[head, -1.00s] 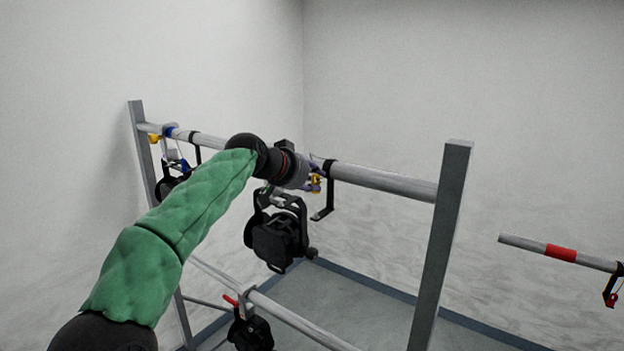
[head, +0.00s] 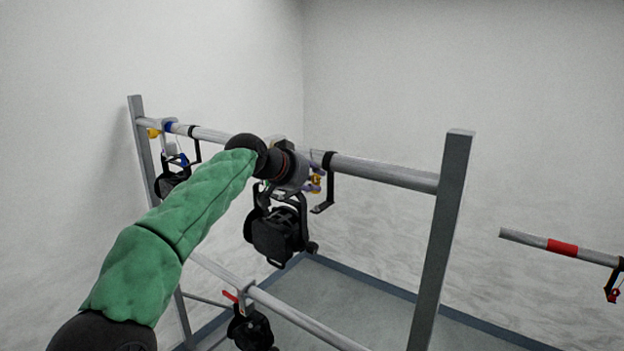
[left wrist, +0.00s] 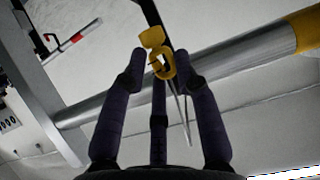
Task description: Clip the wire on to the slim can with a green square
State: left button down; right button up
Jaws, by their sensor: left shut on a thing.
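My left gripper (head: 314,180) is at the top rail, above and right of the middle black can. It is shut on a small yellow clip (head: 317,183). In the left wrist view the clip (left wrist: 160,64) sits between the two dark fingertips, and a thin grey wire (left wrist: 184,118) runs near it. The middle black can (head: 278,234) hangs in its bracket below my wrist. I cannot make out a green square on any can. My wrist hides the can's upper mount. My right gripper is not in view.
A grey top rail (head: 385,173) runs between two posts; a black strap (head: 329,190) hangs from it beside the clip. Another can (head: 172,183) hangs at the left, one (head: 250,329) on the lower rail. A red-banded pole (head: 562,247) is at right.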

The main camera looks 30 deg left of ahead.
pick_arm(q)
jog(key=shift+f+b, duration=0.8)
jog(key=shift+f, duration=0.15)
jog(key=a+p, duration=0.2)
jog(key=a, duration=0.9)
jog(key=shift+w+a+f, duration=0.15)
jog(key=shift+w+a, duration=0.1)
jog(key=shift+a, duration=0.05)
dwell(1.7)
